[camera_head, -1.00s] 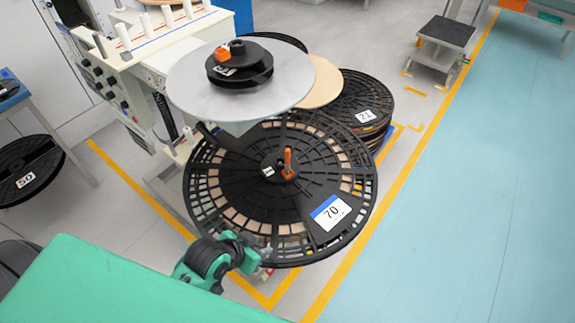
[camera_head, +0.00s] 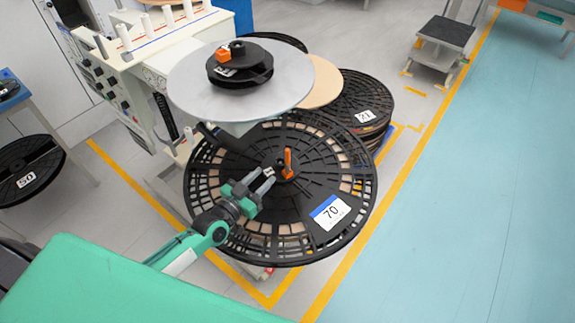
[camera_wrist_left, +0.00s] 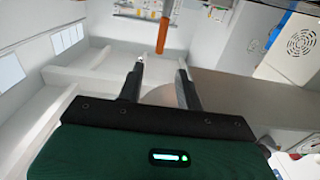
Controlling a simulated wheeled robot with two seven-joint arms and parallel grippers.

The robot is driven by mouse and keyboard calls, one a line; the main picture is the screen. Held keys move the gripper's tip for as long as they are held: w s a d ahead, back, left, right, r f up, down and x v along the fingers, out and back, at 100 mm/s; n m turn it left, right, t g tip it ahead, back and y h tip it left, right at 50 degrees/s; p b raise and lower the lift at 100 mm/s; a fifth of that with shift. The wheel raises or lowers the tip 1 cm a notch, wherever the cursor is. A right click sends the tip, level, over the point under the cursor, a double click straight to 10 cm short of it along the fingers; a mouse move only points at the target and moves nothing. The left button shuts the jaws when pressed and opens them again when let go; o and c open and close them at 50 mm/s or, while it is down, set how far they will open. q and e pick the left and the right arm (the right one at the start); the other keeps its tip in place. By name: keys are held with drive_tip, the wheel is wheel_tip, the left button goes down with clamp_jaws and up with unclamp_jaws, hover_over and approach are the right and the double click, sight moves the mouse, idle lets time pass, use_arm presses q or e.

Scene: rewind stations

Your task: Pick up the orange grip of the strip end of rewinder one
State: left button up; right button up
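An upright orange piece (camera_head: 288,160) stands at the hub of the big black reel marked 70 (camera_head: 230,225). A smaller orange block (camera_head: 223,54) sits on the black hub above the grey disc (camera_head: 190,85). I cannot tell by a label which is the strip end's grip. My left gripper (camera_head: 266,177) is over the reel, just left of and below the upright piece in the head view, fingers pointing toward it. In the left wrist view my gripper (camera_wrist_left: 161,66) is open with nothing between its fingers. An orange upright piece (camera_wrist_left: 163,36) shows ahead, beyond the fingertips. My right gripper is out of view.
The cream machine (camera_head: 150,70) with white pegs stands behind left. The grey disc overhangs the reel's far side. More black reels (camera_head: 365,95), one marked 21, are stacked behind right. A black-topped step (camera_head: 446,32) stands farther off. The blue floor at right is clear.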

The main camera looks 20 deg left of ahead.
sight(288, 153)
use_arm(q)
drive_tip(key=p+x, duration=0.2)
drive_tip(key=x, duration=1)
drive_tip(key=shift+w, duration=0.2)
clamp_jaws()
